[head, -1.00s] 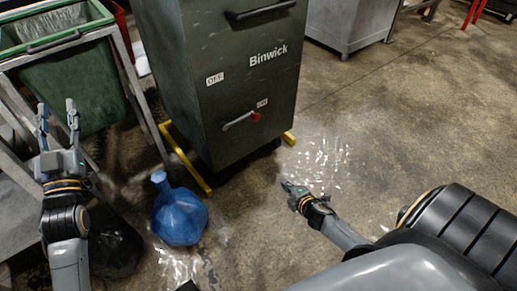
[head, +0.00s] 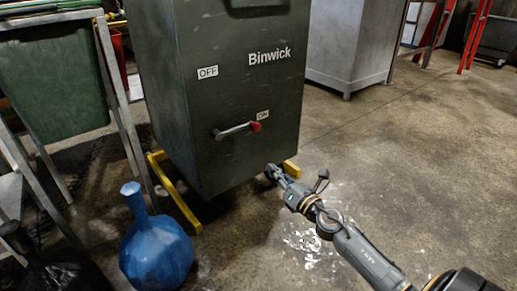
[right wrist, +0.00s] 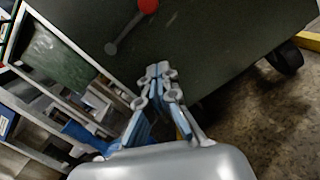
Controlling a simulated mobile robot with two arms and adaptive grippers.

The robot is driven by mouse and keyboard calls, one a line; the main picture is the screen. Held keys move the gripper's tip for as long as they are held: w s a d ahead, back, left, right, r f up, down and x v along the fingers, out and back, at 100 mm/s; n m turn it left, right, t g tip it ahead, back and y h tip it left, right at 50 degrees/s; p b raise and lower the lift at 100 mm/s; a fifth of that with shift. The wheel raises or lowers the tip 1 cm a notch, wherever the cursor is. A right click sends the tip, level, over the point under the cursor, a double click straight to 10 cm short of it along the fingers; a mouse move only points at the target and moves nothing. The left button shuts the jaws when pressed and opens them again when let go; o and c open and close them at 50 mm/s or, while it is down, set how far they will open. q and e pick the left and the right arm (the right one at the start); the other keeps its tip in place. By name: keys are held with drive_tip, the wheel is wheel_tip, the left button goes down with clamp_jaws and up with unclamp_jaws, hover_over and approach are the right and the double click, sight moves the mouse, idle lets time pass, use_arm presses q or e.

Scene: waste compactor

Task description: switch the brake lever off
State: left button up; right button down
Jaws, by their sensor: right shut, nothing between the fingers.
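The brake lever (head: 235,130) is a grey bar with a red knob on the front of the dark green Binwick compactor (head: 225,90). Its red end points right, beside the ON label (head: 263,115); the OFF label (head: 207,72) is up and to the left. In the right wrist view the lever (right wrist: 126,31) is ahead, with the red knob (right wrist: 148,5) at the top edge. My right gripper (head: 272,172) is shut and empty, below and right of the lever and apart from it. It also shows in the right wrist view (right wrist: 158,72). My left gripper is out of the head view.
A metal frame with a green bin (head: 55,85) is on the left. A grey cabinet (head: 348,45) is behind right. The floor at right is clear.

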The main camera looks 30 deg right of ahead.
drive_tip(key=shift+w, duration=0.15)
drive_tip(key=w+d+r, duration=0.1)
drive_tip(key=w+r, duration=0.3)
drive_tip(key=w, duration=0.6)
drive_tip(key=shift+w+d+r, duration=0.15)
drive_tip(key=shift+w+d, duration=0.05)
drive_tip(key=shift+d, duration=0.05)
